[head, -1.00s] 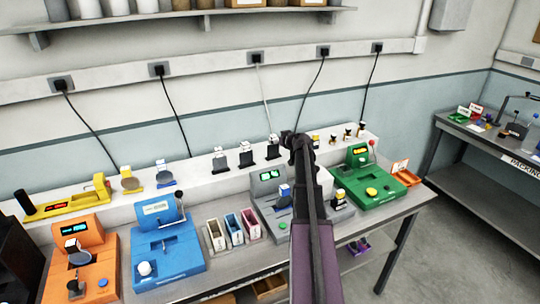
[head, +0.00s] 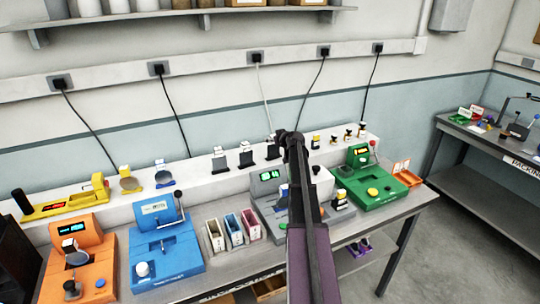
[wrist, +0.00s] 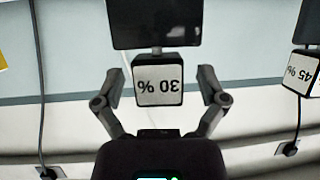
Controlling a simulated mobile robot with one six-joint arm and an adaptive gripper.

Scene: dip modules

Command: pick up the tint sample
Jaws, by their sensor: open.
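A tint sample (wrist: 158,33) hangs upside down in the wrist view: a dark plate with a white block (wrist: 158,85) marked "30 %". My gripper (wrist: 160,80) is open, with one finger on each side of the white block and a gap on both sides. A second sample (wrist: 302,70), marked "45 %", shows at the right edge of that view. In the head view several dark samples with white tops stand in a row on the raised back ledge. The rightmost (head: 272,151) is beside the end of my arm, and my fingers are too small to make out there.
Below the ledge stand an orange device (head: 85,262), a blue device (head: 165,252), a grey device partly hidden by my arm, and a green device (head: 375,182). Small slotted boxes (head: 232,230) sit between blue and grey. Cords hang on the wall behind.

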